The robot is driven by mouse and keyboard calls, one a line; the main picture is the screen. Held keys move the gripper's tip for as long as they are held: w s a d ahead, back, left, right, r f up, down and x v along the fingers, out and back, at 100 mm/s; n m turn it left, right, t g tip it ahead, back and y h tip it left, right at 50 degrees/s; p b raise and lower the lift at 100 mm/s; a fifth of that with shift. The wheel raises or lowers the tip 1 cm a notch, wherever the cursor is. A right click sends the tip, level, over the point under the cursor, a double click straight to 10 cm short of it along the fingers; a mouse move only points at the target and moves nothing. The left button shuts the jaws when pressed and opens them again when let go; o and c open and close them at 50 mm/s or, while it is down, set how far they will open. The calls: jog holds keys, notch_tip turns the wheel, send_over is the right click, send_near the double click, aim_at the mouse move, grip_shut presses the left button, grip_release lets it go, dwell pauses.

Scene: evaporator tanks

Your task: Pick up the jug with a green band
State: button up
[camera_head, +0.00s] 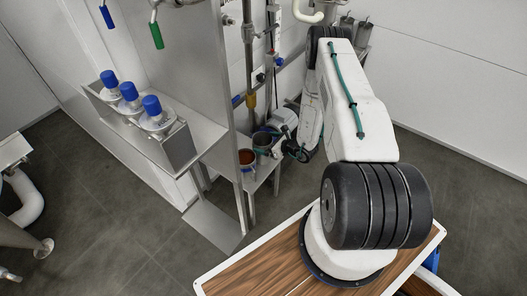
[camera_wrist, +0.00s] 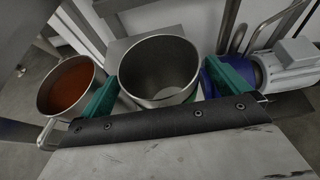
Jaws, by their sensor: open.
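An empty steel jug (camera_wrist: 160,70) stands in the middle of the wrist view, its open mouth facing up. A little green shows low on its right side; most of its outer wall is hidden. My gripper (camera_wrist: 162,80) is open, with one green finger on each side of this jug. I cannot tell whether the fingers touch it. In the head view the jug (camera_head: 263,139) stands on a low shelf, with my gripper (camera_head: 281,150) close to its right side. A second steel jug (camera_wrist: 72,86) with reddish-brown liquid stands just left; it also shows in the head view (camera_head: 247,158).
A motor with a blue part (camera_wrist: 285,65) sits close to the right of the gripper. Steel uprights and pipes (camera_head: 248,60) stand around the low shelf. Blue-capped containers (camera_head: 130,92) sit in a steel rack at left.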

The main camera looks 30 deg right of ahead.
jog(key=shift+c, duration=0.3)
jog(key=shift+w, duration=0.1)
jog(key=c, duration=1.4)
jog(key=shift+c, duration=0.2)
